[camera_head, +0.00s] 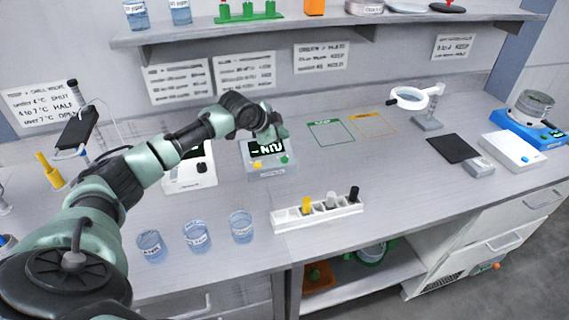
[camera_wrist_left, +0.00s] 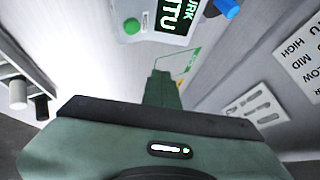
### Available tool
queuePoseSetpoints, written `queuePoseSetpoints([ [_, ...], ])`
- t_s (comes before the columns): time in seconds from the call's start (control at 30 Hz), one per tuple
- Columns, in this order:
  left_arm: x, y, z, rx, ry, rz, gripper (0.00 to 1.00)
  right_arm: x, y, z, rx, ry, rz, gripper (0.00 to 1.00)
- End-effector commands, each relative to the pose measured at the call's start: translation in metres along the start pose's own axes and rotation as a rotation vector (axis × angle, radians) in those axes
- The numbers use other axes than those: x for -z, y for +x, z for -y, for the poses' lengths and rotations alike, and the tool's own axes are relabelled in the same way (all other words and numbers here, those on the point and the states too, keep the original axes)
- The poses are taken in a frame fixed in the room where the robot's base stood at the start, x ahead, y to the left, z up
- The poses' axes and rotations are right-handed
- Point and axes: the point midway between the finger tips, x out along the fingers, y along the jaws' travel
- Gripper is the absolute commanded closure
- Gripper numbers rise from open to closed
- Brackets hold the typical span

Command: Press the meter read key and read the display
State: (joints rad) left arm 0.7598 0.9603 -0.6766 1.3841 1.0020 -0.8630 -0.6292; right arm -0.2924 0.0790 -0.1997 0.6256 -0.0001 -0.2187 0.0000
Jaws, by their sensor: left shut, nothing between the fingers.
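The meter (camera_head: 271,173) is a grey box on the bench with a lit display (camera_head: 267,148), a yellow key (camera_head: 256,162) and a green key (camera_head: 285,160). Green letters like "NTU" show, but my gripper hides the display's upper part. In the left wrist view the display (camera_wrist_left: 174,17) shows partial letters "URK" and "TU", cut by the frame; a green key (camera_wrist_left: 132,26) is beside it. My left gripper (camera_head: 277,134) is shut and empty, over the meter's back edge. Its fingers (camera_wrist_left: 161,88) show apart from the keys. My right gripper is not in view.
A second white instrument (camera_head: 190,176) stands left of the meter, partly behind my arm. Several labelled beakers (camera_head: 196,236) and a white vial rack (camera_head: 318,213) stand in front. Green (camera_head: 331,133) and orange outlines mark free bench to the right. A shelf (camera_head: 330,32) runs above.

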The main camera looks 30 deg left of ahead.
Motion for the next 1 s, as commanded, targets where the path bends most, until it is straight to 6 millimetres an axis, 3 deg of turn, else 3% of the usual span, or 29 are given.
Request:
queuePoseSetpoints([
  [0.03,-0.007,0.010,-0.007,0.000,0.000,0.000,1.00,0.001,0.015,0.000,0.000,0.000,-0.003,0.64],
  [0.27,-0.024,0.032,-0.023,0.001,0.000,0.000,1.00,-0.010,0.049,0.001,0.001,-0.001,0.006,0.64],
  [0.53,-0.033,0.046,-0.033,0.000,0.000,-0.001,1.00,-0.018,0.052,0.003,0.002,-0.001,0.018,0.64],
  [1.0,-0.034,0.046,-0.034,0.000,0.000,0.000,1.00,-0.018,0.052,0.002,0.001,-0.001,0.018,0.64],
])
